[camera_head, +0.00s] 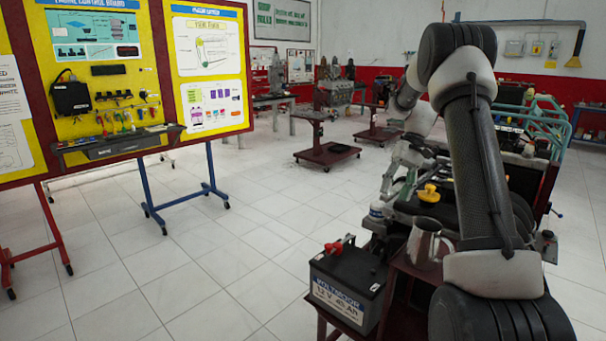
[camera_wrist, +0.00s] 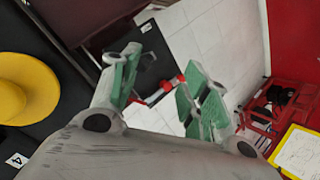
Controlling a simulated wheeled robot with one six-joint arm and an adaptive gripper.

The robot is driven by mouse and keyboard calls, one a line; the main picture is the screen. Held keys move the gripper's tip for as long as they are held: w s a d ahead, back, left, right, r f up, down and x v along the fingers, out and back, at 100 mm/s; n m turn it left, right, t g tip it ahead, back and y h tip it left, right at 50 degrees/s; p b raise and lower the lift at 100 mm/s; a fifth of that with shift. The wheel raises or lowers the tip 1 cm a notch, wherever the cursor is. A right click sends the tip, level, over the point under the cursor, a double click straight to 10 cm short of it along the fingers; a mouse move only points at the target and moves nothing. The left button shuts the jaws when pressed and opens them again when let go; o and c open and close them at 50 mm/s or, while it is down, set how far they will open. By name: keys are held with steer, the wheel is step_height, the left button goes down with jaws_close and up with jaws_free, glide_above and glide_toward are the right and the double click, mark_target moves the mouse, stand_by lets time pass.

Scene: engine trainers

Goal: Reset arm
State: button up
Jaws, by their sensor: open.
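My arm (camera_head: 478,150) rises at the right of the head view and bends over at the top. My gripper (camera_head: 398,178) hangs beyond it, partly hidden by the arm, above the engine trainer's near side. In the wrist view my gripper (camera_wrist: 166,88) has its two green-padded fingers spread apart. Nothing is held between them. The battery's red terminal part (camera_wrist: 164,88) shows in the gap, below and beyond the fingers.
A black battery (camera_head: 345,290) and a metal jug (camera_head: 425,245) stand on the red stand. A yellow cap (camera_head: 429,194) sits on the engine trainer; it also shows in the wrist view (camera_wrist: 22,88). A board (camera_head: 110,75) stands left. Tiled floor (camera_head: 250,230) between is clear.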

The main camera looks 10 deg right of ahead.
steer(key=s+a+r+n+t+h, duration=0.1)
steer(key=s+a+r+t+h, duration=0.1)
steer(key=s+a+r, duration=0.35)
steer(key=s+a+r+t+h, duration=0.1)
steer(key=s+a+r, duration=0.1)
steer(key=s+r, duration=0.6)
steer(key=s+a+t+h, duration=0.1)
steer(key=s+t, duration=0.1)
steer(key=s, duration=0.6)
steer(key=s+a+f+n+t+h, duration=0.1)
steer(key=s+t, duration=0.1)
steer(key=s, duration=0.6)
steer(key=shift+s+a+f+t, duration=0.2)
steer(key=shift+a+f+t, duration=0.1)
steer(key=shift+a+t, duration=0.1)
